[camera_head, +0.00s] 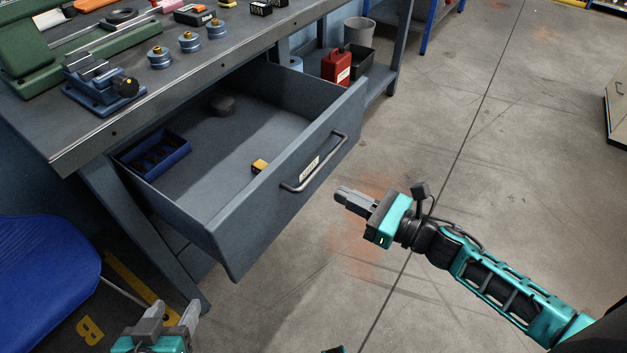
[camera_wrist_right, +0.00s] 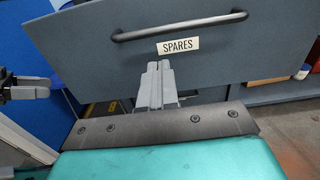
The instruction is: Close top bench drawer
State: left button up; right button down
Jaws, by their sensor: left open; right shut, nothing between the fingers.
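The top bench drawer is pulled well out from under the bench; its grey front panel (camera_head: 290,190) faces right in the head view. A bar handle (camera_head: 315,162) and a label sit on the front. In the right wrist view the drawer front (camera_wrist_right: 270,60) fills the upper part, with the handle (camera_wrist_right: 180,27) above a "SPARES" label (camera_wrist_right: 178,46). My right gripper (camera_head: 340,195) is shut and empty, just in front of the drawer face below the handle; any contact is unclear. My left gripper (camera_head: 172,318) is open and empty at the bottom left, below the drawer.
The drawer holds a blue tray (camera_head: 153,155), a yellow item (camera_head: 260,166) and a dark round object (camera_head: 222,104). A blue chair (camera_head: 45,270) stands at left. A red container (camera_head: 336,66) and a grey bin (camera_head: 358,31) are behind.

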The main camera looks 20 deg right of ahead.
aim_at(301, 175)
pick_arm(q)
jog(key=shift+s+f, duration=0.2)
jog(key=shift+f, duration=0.3)
pick_arm(e)
jog(key=x, duration=0.8)
